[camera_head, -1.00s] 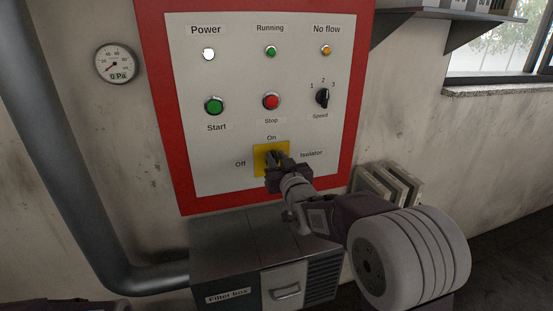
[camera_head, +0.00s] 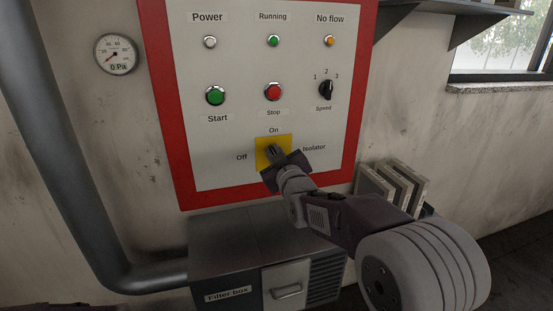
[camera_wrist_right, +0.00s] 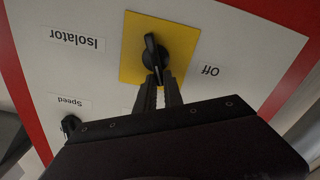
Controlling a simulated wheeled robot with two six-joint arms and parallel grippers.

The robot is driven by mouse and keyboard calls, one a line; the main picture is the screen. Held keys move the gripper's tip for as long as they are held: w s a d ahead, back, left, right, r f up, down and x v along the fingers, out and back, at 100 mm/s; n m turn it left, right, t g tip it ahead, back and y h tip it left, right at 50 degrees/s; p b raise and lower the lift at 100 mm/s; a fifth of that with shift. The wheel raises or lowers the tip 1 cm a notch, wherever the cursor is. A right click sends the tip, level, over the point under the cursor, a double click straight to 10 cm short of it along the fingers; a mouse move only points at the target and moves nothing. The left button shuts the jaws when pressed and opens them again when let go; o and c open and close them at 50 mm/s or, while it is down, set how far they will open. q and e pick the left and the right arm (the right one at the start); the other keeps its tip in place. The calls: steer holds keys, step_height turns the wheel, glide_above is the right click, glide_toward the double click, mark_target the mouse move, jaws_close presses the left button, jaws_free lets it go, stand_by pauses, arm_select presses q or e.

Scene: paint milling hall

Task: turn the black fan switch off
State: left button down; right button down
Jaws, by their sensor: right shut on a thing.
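The black fan switch is the isolator knob on a yellow plate (camera_head: 262,145) at the bottom of the panel. "On" is printed above the plate and "Off" to its left. My right gripper (camera_head: 274,153) reaches it from the lower right and hides much of it. In the right wrist view the black knob (camera_wrist_right: 151,52) shows on the yellow plate (camera_wrist_right: 185,45), its handle running roughly up and down the picture. The gripper fingers (camera_wrist_right: 160,92) are shut on its lower end. The handle seems tilted from the On line towards Off. My left gripper is not in view.
The red-framed panel also carries a green start button (camera_head: 215,96), a red stop button (camera_head: 273,92), a speed knob (camera_head: 326,89) and lamps. The power lamp (camera_head: 210,42) looks grey. A filter box (camera_head: 240,250) stands below; a large pipe (camera_head: 60,150) runs at left.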

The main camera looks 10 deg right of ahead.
steer(key=shift+a+f+n+b, duration=0.25)
steer(key=shift+f+n+b, duration=0.2)
steer(key=shift+n, duration=1.65)
steer(key=shift+a+f+n+b, duration=0.3)
steer(key=shift+f+n+b, duration=0.15)
steer(key=shift+n, duration=1.65)
steer(key=shift+a+f+n+b, duration=0.25)
steer(key=shift+f+n+b, duration=0.2)
steer(key=shift+n, duration=1.65)
steer(key=c, duration=1.5)
jaws_free()
steer(key=shift+o, duration=0.2)
steer(key=shift+s, duration=0.15)
steer(key=s, duration=0.9)
steer(key=shift+d, duration=0.15)
